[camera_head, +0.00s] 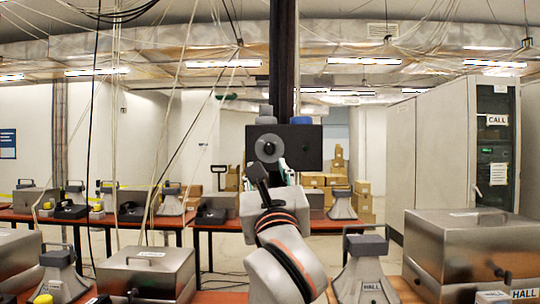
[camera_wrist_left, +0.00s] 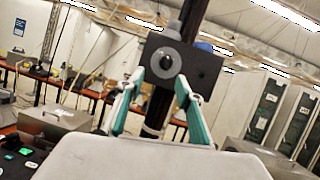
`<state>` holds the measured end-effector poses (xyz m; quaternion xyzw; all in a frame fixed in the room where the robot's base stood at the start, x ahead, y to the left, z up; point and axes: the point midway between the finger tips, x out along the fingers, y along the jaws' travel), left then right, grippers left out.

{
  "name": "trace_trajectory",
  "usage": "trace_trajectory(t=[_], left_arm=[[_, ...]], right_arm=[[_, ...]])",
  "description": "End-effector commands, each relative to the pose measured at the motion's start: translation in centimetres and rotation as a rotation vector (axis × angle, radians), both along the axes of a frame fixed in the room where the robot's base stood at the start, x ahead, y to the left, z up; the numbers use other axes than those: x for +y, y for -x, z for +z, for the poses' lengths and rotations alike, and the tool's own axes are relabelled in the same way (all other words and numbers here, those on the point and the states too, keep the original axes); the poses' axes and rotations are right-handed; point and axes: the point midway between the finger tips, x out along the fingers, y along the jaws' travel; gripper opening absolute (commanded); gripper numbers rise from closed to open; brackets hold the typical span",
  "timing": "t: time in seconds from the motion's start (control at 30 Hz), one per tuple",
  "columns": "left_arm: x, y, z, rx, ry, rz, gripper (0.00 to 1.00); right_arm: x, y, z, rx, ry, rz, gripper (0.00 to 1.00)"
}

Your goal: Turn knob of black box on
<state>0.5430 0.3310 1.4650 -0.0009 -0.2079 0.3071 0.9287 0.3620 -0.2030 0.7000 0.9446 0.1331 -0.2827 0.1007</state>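The black box (camera_head: 305,143) is fixed to a dark upright post, with a blue button on top at the right and a grey one at the left. A round grey knob (camera_head: 269,148) with a dark centre is on its front face. My left gripper (camera_head: 271,173) is just below and in front of the knob. In the left wrist view, the open green-padded fingers of my left gripper (camera_wrist_left: 160,77) stand either side of the knob (camera_wrist_left: 166,62). I cannot tell whether they touch it. The black box also shows there (camera_wrist_left: 208,69). My right gripper is out of view.
A metal box (camera_head: 148,270) and a grey phone stand (camera_head: 61,272) are at the lower left. Another stand marked HALL (camera_head: 365,265) and a large metal box (camera_head: 470,245) are at the lower right. Loose cables hang at the left.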

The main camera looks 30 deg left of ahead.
Motion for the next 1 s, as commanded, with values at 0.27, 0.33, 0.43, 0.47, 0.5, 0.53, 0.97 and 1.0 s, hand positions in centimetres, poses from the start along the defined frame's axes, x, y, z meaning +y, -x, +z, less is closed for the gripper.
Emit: trace_trajectory(t=[0.27, 0.33, 0.43, 0.47, 0.5, 0.53, 0.97, 1.0], left_arm=[[-0.1, -1.3, 1.6, -0.015, 0.034, -0.066, 0.36], [0.6, -2.1, 2.0, -0.015, 0.035, -0.064, 0.36], [1.4, -3.4, 2.6, -0.013, 0.034, -0.063, 0.36], [1.7, -3.7, 2.8, -0.014, 0.034, -0.062, 0.36], [2.0, -4.1, 3.0, -0.015, 0.034, -0.062, 0.36], [2.2, -4.4, 3.2, -0.014, 0.033, -0.063, 0.36], [3.3, -6.0, 3.8, -0.015, 0.035, -0.064, 0.36], [3.3, -6.0, 3.8, -0.015, 0.035, -0.064, 0.36]], right_arm=[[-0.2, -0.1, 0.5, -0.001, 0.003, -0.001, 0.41], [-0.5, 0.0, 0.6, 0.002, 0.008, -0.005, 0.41], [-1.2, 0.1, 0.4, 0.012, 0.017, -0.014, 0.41], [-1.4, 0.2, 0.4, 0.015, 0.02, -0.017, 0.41], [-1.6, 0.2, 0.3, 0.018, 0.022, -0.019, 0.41], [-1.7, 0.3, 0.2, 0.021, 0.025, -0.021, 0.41], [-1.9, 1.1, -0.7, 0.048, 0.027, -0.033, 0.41], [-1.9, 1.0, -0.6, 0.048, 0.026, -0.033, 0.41]])
